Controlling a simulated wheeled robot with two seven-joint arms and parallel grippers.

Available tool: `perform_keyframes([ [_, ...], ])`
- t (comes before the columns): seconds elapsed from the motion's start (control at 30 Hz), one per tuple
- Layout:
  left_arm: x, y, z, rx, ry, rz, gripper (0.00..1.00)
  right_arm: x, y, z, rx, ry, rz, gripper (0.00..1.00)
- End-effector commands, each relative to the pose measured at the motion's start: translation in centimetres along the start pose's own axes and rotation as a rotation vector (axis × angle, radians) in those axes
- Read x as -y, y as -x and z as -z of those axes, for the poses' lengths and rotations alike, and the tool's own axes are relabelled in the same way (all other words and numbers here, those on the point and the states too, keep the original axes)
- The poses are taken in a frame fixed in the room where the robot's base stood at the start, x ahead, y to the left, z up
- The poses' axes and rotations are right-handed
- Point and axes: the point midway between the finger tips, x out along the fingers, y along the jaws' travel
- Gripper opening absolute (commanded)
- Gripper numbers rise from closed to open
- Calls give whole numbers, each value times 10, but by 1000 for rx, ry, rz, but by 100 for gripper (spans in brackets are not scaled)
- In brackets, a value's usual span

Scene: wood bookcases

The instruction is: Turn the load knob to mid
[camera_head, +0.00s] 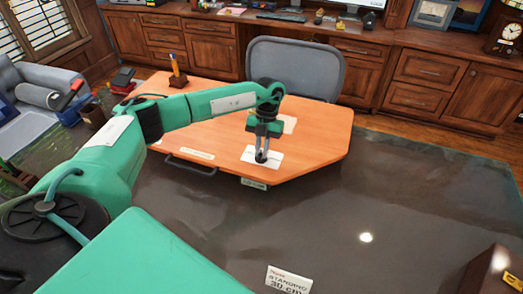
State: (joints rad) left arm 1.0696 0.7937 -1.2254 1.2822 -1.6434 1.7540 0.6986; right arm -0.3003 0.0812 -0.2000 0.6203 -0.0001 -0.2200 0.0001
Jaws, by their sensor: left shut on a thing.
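My left arm reaches in from the left across an orange wooden table (215,135). My left gripper (262,157) points down at a white plate (275,161) on the table top near its front edge. Its fingers are close together, shut on the load knob at the plate. The knob is small and mostly hidden by the fingers, so its pointing direction and any scale marks cannot be read. My right gripper is not in view.
A grey chair (295,65) stands behind the table. A small stand with a blue-topped item (177,70) is at the table's back left. A white sign reading "STANDING 30 cm" (289,280) is at the bottom.

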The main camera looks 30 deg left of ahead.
Motion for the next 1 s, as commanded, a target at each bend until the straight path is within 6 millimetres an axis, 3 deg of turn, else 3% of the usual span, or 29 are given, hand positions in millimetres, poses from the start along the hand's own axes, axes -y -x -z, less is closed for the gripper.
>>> perform_keyframes([
  [0.4, 0, 2, 0, 4, -7, -2, 0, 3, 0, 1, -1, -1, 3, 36],
  [0.43, 0, 2, 0, 4, -7, -2, 14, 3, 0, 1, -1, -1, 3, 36],
  [0.53, 0, 1, 0, 3, -7, -2, 33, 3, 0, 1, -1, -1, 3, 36],
  [0.83, 0, 1, 0, 2, -7, -3, 34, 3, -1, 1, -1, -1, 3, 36],
  [1.0, 0, 16, -2, 4, -6, -2, 34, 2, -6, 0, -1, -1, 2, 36],
])
